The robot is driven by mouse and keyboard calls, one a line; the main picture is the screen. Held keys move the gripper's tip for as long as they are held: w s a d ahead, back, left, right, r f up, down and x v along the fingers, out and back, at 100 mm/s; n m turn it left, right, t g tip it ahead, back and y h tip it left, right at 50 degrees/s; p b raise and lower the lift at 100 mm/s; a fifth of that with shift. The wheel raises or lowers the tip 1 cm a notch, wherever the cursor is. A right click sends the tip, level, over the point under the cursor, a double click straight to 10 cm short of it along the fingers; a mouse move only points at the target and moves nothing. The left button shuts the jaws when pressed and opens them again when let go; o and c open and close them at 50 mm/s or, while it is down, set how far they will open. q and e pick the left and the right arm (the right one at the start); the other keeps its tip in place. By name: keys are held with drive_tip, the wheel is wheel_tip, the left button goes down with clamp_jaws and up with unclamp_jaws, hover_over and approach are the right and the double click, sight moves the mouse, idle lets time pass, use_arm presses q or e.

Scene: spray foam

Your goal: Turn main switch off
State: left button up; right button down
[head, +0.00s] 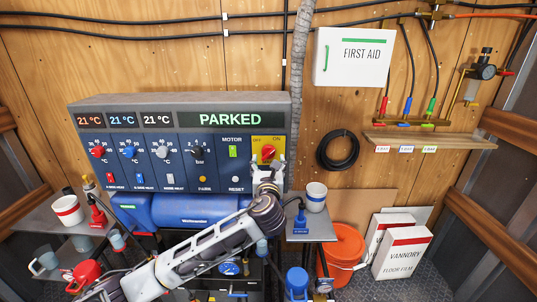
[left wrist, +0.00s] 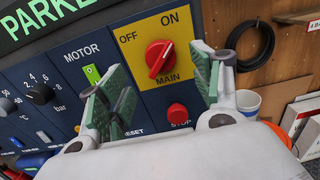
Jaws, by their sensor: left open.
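The main switch is a red rotary knob (head: 268,152) on a yellow plate at the right end of the grey control panel (head: 180,103). In the left wrist view the knob (left wrist: 159,58) sits below the OFF and ON labels, and its ridge slants up to the right, toward ON. My left gripper (head: 267,172) is right in front of the panel's right end, just below the knob. In the left wrist view its green-padded fingers (left wrist: 160,85) are open, one on each side of the knob, with nothing between them. My right gripper is not in view.
A red stop button (left wrist: 178,114) lies just below the knob, and a green motor switch (head: 233,151) is to its left. A grey hose (head: 298,60) hangs right of the panel. A white cup (head: 316,197) stands on the shelf at lower right. The display reads PARKED.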

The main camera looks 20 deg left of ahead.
sight(268, 154)
use_arm(q)
drive_tip(key=shift+p+x, duration=0.3)
drive_tip(key=shift+x, duration=3.25)
drive_tip(key=shift+c, duration=0.5)
drive_tip(key=c, duration=0.9)
